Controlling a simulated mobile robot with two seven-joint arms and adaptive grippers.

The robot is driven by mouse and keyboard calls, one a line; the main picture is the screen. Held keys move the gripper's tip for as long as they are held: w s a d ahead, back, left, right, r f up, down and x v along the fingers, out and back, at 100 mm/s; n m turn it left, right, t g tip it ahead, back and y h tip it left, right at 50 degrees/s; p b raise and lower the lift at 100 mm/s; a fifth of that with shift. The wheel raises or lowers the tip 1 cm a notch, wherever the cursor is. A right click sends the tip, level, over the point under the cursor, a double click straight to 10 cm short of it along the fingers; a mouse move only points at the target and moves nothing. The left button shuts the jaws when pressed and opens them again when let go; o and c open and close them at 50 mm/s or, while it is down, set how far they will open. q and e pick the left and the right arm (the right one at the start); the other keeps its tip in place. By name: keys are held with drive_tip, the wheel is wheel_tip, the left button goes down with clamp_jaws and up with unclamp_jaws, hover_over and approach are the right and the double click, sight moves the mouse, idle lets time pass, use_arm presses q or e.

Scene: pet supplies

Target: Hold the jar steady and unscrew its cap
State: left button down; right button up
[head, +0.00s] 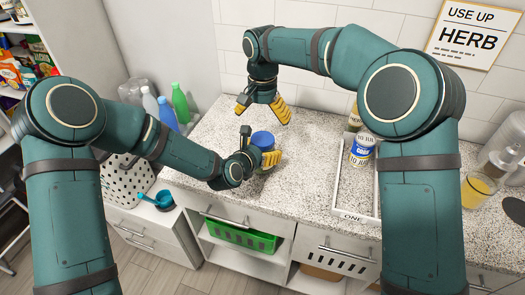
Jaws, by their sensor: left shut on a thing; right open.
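A jar with a blue cap (263,140) stands on the speckled counter (215,130). Only its top and a little of its side show; the rest is hidden behind my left gripper. My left gripper (268,160), with yellow fingers, is shut on the jar from the front, low on its body. My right gripper (263,108) points down with its yellow fingers spread. It is above and behind the cap, apart from it, and holds nothing. The cap looks seated on the jar.
A white tray (337,180) on the right holds a blue-labelled can (362,150) and other containers. A glass of orange liquid (478,190) stands further right. Several bottles (180,103) stand at the left. The counter between jar and tray is clear.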

sight(263, 138)
drive_tip(key=m, duration=0.4)
drive_tip(key=shift+f, duration=4)
drive_tip(key=c, duration=1.3)
drive_tip(key=n, duration=0.6)
drive_tip(key=shift+n, duration=0.3)
drive_tip(key=o, duration=1.3)
